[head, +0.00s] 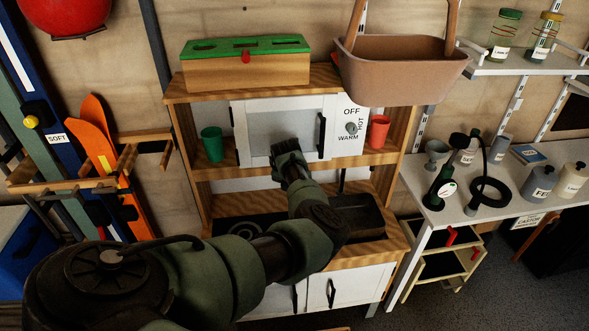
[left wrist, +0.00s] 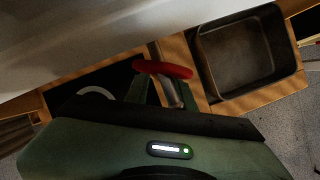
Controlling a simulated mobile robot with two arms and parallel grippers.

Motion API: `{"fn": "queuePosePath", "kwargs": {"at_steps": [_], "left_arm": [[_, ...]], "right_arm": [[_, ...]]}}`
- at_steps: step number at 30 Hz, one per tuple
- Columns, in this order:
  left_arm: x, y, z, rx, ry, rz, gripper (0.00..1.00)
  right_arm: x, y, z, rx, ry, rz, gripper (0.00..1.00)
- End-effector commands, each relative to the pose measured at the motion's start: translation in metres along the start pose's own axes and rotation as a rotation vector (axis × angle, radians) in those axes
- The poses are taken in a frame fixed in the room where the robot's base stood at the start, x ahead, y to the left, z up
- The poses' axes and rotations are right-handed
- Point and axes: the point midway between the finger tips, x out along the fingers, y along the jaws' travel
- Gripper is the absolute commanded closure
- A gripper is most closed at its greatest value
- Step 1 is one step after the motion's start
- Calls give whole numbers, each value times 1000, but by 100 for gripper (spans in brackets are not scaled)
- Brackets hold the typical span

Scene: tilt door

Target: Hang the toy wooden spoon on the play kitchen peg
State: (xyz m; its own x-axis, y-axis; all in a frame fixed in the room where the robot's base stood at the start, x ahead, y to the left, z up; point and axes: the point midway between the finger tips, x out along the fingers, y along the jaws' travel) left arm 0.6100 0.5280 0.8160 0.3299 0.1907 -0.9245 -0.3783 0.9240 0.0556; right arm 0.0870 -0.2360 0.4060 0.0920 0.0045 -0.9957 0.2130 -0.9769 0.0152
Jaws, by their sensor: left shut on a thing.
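My left gripper (head: 287,152) is in front of the play kitchen (head: 172,90), just below the white oven-style door (head: 285,118). In the left wrist view its fingers (left wrist: 160,90) are shut on a rounded red piece (left wrist: 163,69), which lies across the fingertips. I cannot pick out the peg; my arm covers the middle of the kitchen. My right gripper is not in view.
A dark sink basin (head: 361,218) is set in the counter; it also shows in the left wrist view (left wrist: 235,55). A green cup (head: 212,145) and a red cup (head: 378,131) flank the door.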

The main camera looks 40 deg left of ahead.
Motion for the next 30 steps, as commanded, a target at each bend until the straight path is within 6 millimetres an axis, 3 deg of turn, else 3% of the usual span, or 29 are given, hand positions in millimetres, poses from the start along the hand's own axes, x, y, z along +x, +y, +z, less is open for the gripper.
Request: {"fn": "queuePosePath", "kwargs": {"at_steps": [12,13,15,25,30], "left_arm": [[-2,4,2,-3,-7,7,100],[-2,4,2,-4,-7,7,67],[-2,4,2,-3,-6,7,50],[-2,2,1,-2,-3,3,50],[-16,2,2,-4,-5,5,50]], "right_arm": [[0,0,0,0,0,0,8],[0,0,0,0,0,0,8],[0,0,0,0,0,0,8],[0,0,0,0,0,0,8],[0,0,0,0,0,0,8]]}}
